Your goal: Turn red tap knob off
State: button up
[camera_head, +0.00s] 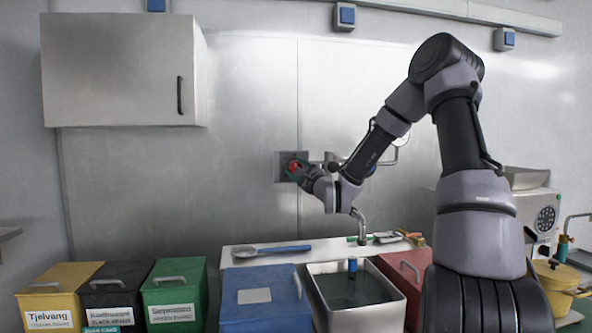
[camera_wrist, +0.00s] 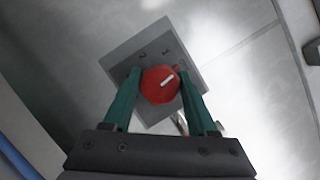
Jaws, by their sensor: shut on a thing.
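The red tap knob (camera_head: 294,167) sits on a grey square plate (camera_head: 281,173) on the metal wall. In the wrist view the knob (camera_wrist: 160,84) is round with a short white mark, tilted up to the right, on the plate (camera_wrist: 150,50). My gripper (camera_head: 297,170) is at the knob. In the wrist view my gripper's green fingers (camera_wrist: 158,92) are on the left and right sides of the knob, shut on it. The tap's spout (camera_head: 361,226) hangs down to the right, partly behind my arm. I cannot tell if water runs.
Below are a steel basin (camera_head: 356,310) holding liquid, a blue bin (camera_head: 260,297), a red bin (camera_head: 405,268), and green, black and yellow bins at the left. A shelf (camera_head: 245,261) holds a blue-handled strainer (camera_head: 272,250). A cabinet (camera_head: 120,70) hangs at the upper left.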

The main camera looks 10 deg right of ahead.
jog(key=shift+m, duration=0.8)
jog(key=shift+m+t+h, duration=0.3)
jog(key=shift+t, duration=0.1)
jog(key=o, duration=1.4)
jog(key=shift+c, duration=0.2)
jog(key=v, duration=1)
jog(key=shift+s, duration=0.4)
jog(key=shift+d, duration=0.15)
